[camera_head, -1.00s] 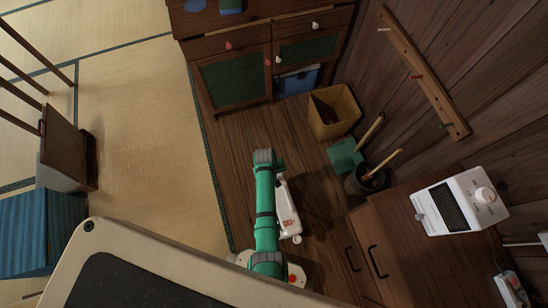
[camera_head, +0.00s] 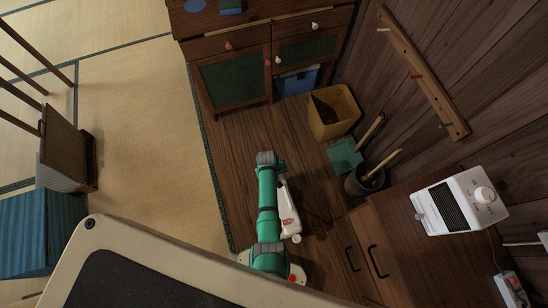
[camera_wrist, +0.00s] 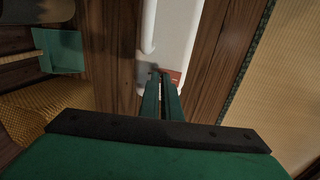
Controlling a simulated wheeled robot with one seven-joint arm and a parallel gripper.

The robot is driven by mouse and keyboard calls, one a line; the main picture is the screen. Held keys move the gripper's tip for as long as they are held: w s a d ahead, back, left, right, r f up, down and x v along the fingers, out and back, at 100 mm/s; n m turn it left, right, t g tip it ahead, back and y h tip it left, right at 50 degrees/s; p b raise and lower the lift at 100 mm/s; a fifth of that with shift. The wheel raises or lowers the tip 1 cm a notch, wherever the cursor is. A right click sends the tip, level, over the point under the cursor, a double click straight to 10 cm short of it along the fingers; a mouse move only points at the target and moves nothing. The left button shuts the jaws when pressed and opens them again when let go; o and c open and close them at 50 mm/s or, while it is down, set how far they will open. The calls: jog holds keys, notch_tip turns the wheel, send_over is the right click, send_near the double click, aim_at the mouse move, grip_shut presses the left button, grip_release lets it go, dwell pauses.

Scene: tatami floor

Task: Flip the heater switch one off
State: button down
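A white box-shaped appliance (camera_head: 460,203), which looks like the heater, stands on the wooden cabinet at the right in the head view. It has a dark grille and a round knob (camera_head: 485,195); small marks beside the knob are too small to read. A white power strip (camera_head: 512,290) with a reddish spot lies at the lower right. My green arm is folded at the lower middle, well left of the appliance. In the wrist view my gripper (camera_wrist: 161,76) has its two dark green fingers close together with nothing visibly held. The appliance is outside that view.
A wooden cabinet (camera_head: 390,235) with dark handles carries the appliance. A yellow bin (camera_head: 333,112), green dustpan (camera_head: 345,155) and dark bucket (camera_head: 366,183) stand beside it. A drawer cabinet (camera_head: 235,80) is at the back. Tatami (camera_head: 145,130) at left is mostly open.

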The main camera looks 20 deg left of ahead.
jog(key=shift+s+d+f, duration=0.15)
jog(key=shift+s+f, duration=0.25)
jog(key=shift+s, duration=0.15)
jog(key=shift+s+a, duration=0.55)
jog(key=shift+a, duration=0.2)
jog(key=shift+r, duration=0.1)
notch_tip(320, 180, up, 15)
jog(key=w, duration=0.1)
jog(key=shift+w+d, duration=0.15)
jog(key=shift+d, duration=0.1)
